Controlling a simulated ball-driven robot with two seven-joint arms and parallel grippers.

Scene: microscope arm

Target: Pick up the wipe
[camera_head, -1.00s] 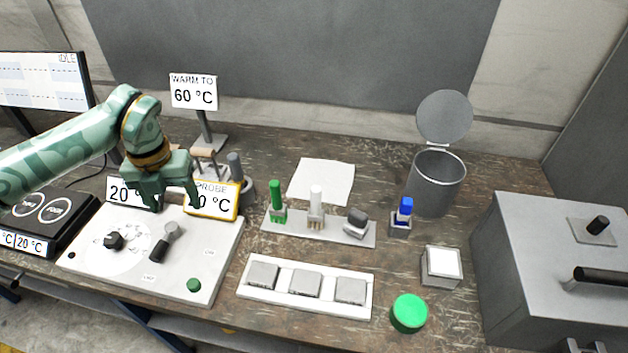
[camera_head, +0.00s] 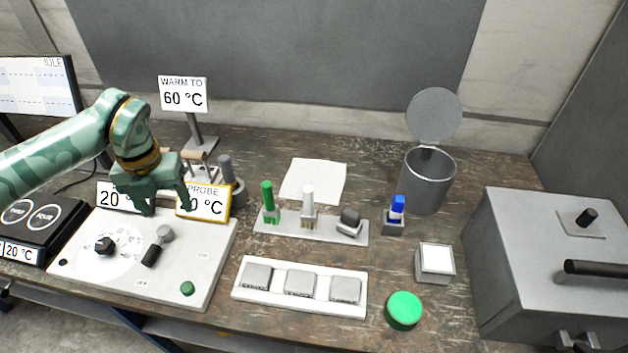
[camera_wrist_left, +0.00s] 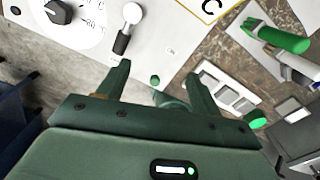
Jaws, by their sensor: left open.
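Two things could be the wipe, and I cannot tell which. One is a flat white sheet (camera_head: 314,181) on the table behind the brush rack in the head view. The other is a white square pad (camera_head: 436,257) on a small grey box at the right. My left gripper (camera_head: 168,207) is open and empty above the control panel, left of both. Its two fingers also show apart in the left wrist view (camera_wrist_left: 157,75), with nothing between them. My right gripper is not in view.
The control panel (camera_head: 205,262) with knob and lever lies below my left gripper, signs (camera_head: 203,202) behind it. A white tray (camera_head: 318,302), green disc (camera_head: 404,310), blue-topped item (camera_head: 398,208), open bin (camera_head: 428,182) and grey box (camera_head: 545,265) surround free table.

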